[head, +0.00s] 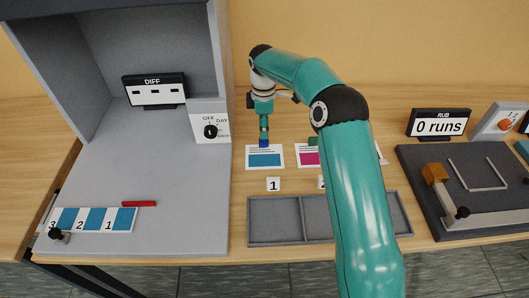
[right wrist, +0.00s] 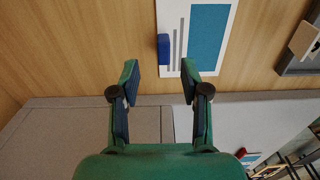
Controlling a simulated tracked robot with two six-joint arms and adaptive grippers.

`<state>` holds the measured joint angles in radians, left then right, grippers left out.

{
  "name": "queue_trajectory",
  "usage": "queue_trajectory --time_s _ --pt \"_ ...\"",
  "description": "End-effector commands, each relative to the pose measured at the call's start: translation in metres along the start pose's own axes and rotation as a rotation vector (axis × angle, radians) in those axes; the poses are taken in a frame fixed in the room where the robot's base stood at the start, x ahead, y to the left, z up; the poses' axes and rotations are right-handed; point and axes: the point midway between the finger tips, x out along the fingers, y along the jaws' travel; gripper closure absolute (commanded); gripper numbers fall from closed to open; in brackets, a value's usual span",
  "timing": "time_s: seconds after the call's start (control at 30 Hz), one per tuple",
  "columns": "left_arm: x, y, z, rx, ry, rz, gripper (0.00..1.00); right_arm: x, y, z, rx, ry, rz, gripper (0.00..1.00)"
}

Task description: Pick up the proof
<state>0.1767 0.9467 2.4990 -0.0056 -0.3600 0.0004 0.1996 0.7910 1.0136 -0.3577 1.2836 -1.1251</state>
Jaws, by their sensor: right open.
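A white proof sheet with a blue patch (head: 264,160) lies flat on the table behind the number 1 tag, a small blue tab (head: 264,143) at its far edge. The sheet (right wrist: 207,38) and its blue tab (right wrist: 163,50) also show in the right wrist view. A second proof with a magenta patch (head: 308,158) lies to the right, partly hidden by my arm. My right gripper (head: 264,132) is open and empty, close by the blue tab. In the right wrist view its fingers (right wrist: 160,78) are spread, with the tab just beyond their tips. My left gripper is not in view.
A grey booth (head: 130,190) with a DIFF display (head: 155,92) and a dial box (head: 210,122) stands left. A divided grey tray (head: 275,240) lies in front of the proofs. A dark rub tester (head: 425,190) and a "0 runs" display (head: 438,125) stand right.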

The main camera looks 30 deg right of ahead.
Motion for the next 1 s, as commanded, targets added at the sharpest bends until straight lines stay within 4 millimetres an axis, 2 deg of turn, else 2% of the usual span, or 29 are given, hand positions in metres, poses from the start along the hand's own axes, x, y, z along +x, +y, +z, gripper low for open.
queue_trajectory --time_s 0.27,0.5,0.6,0.83,0.87,1.0 --pt "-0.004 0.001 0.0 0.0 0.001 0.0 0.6 0.018 -0.002 0.003 0.0 -0.001 -0.003 0.54" --pt "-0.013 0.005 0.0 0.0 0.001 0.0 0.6 0.051 -0.004 0.008 -0.001 -0.002 -0.002 0.54" --pt "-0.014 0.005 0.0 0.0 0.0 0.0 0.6 0.059 -0.004 0.008 0.0 -0.001 -0.001 0.54" --pt "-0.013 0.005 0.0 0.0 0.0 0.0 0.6 0.061 -0.004 0.008 -0.001 0.0 0.0 0.54" --pt "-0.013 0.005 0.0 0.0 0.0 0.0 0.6 0.061 -0.004 0.008 -0.001 0.0 0.0 0.56" --pt "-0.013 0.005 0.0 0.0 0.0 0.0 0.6 0.061 -0.004 0.008 -0.001 0.0 0.0 0.79"
